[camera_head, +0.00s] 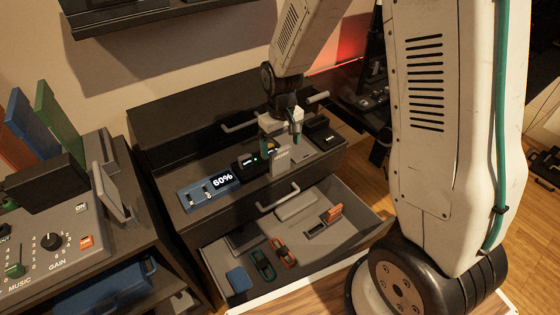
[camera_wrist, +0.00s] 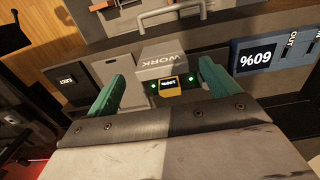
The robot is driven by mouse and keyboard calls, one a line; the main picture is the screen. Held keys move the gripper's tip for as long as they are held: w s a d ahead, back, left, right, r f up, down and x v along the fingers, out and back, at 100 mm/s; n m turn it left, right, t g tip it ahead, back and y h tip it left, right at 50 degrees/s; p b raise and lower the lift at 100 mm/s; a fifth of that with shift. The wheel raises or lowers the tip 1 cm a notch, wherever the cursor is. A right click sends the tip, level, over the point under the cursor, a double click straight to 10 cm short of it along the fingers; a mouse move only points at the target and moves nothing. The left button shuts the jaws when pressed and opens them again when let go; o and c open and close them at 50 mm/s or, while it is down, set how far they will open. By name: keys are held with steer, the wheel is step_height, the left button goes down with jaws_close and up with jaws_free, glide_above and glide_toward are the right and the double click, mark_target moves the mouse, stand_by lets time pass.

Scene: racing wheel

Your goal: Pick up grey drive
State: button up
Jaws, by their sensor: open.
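A grey block labelled WORK (camera_wrist: 163,62), which looks like the grey drive, stands on the dark cabinet top; in the head view it shows as a pale grey block (camera_head: 281,159) just below my gripper. My gripper (camera_head: 281,142) points down over it. In the wrist view my gripper (camera_wrist: 164,88) is open, its green fingers to either side of the block's near end, with no clear contact. A small device with a yellow-framed display and green lights (camera_wrist: 168,86) sits between the fingers, in front of the block. The block's lower part is partly hidden.
A blue panel reading 60% (camera_head: 208,189) and a black box (camera_head: 321,135) flank the block on the cabinet top. An open drawer (camera_head: 350,240) below holds a green car (camera_head: 263,265), a red car (camera_head: 284,253) and other items. A grey control console (camera_head: 60,255) stands at left.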

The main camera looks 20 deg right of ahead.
mark_target(280, 149)
step_height(280, 149, down, 4)
steer(key=shift+a+r, duration=0.1)
steer(key=shift+a, duration=0.05)
steer(key=c, duration=1.2)
steer(key=shift+c, duration=0.2)
steer(key=shift+r, duration=0.1)
